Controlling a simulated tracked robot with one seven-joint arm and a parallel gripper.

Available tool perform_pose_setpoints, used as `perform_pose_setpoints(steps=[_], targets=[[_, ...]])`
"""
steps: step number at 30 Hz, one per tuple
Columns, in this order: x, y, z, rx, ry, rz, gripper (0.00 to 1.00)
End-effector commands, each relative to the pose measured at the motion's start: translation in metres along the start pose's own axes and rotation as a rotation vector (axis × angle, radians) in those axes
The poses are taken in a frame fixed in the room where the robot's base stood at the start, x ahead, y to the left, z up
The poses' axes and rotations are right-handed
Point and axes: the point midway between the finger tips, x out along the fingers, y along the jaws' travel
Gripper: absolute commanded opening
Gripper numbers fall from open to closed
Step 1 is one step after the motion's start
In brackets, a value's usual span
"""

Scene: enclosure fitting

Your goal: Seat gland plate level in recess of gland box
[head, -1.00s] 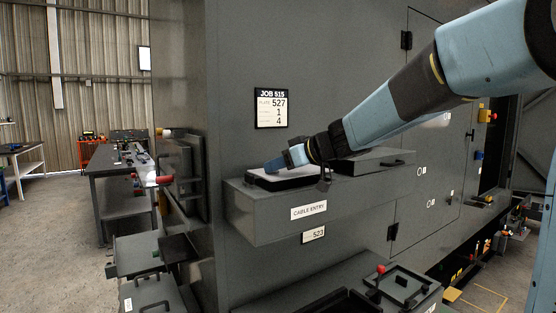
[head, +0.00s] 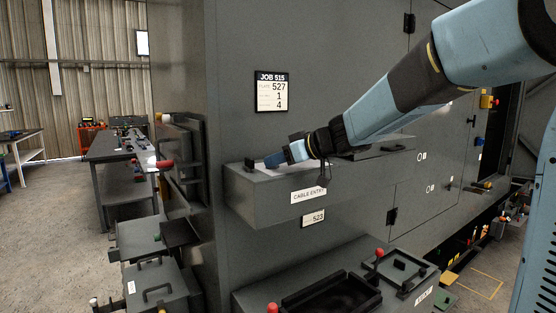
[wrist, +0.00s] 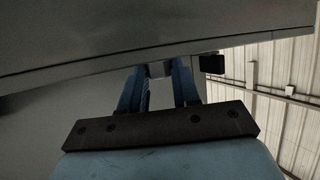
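The gland box (head: 265,202) juts from the tall grey cabinet and carries a CABLE ENTRY label. My gripper (head: 276,159) is at its top, left of centre, coming in from the right. In the wrist view my two blue fingers (wrist: 160,88) stand on either side of a small grey block (wrist: 160,69), which fills the gap between their tips. It looks like the grip of the gland plate. The plate's outline is hard to make out against the box top, which shows nearly edge-on. I cannot tell whether the plate is level in the recess.
A dark upright block (head: 250,164) stands on the box top left of my fingers; a black block (wrist: 212,63) shows in the wrist view. A handled grey lid (head: 385,150) is to the right. Below is a black-rimmed tray (head: 330,292) with red knobs. A workbench (head: 120,150) stands far left.

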Motion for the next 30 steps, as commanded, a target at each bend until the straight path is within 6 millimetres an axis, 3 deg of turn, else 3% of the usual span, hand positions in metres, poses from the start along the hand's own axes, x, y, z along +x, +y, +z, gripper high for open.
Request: perform_pose_setpoints(steps=[8, 19, 23, 30], targets=[[0.000, 0.000, 0.000, 0.000, 0.000, 0.000, 0.58], [-0.006, 0.000, 0.000, 0.000, 0.001, 0.000, 0.59], [-0.023, 0.001, 0.000, -0.001, 0.001, 0.003, 0.59], [-0.070, 0.001, 0.000, -0.001, 0.002, 0.003, 0.59]])
